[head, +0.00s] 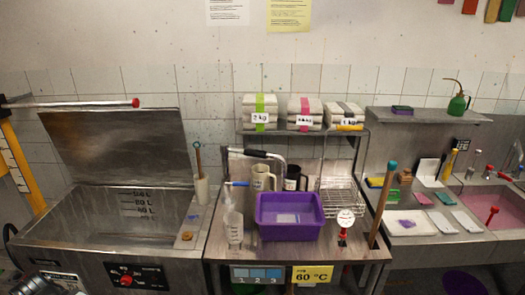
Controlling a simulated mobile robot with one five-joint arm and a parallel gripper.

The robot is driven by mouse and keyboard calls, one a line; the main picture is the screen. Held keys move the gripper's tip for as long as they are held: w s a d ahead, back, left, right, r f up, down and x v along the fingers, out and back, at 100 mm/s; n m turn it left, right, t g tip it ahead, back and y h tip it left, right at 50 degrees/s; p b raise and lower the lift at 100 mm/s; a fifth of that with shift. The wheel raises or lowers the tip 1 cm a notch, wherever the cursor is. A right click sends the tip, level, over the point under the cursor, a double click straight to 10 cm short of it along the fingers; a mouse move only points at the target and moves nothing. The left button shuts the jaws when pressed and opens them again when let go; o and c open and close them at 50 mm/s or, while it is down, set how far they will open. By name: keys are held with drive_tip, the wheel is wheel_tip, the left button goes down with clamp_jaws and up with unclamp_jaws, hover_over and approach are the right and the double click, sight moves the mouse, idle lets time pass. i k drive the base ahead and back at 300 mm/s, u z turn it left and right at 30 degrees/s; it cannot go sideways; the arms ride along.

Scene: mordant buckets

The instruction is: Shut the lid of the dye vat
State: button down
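The dye vat (185,258) is a wide stainless steel basin at the left. Its flat metal lid (125,147) stands open, raised along the back rim and leaning towards the tiled wall. Volume marks show on the inner back wall of the vat. The front panel has a red knob (126,281) on a black plate.
A white holder (202,190) with a wooden-handled tool stands at the vat's back right. A purple tub (290,228) sits on the neighbouring bench.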

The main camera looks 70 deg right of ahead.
sight(149, 146)
drive_tip(key=z, duration=1.05)
drive_tip(key=k, duration=0.4)
drive_tip(key=z, duration=0.5)
drive_tip(key=i, duration=1)
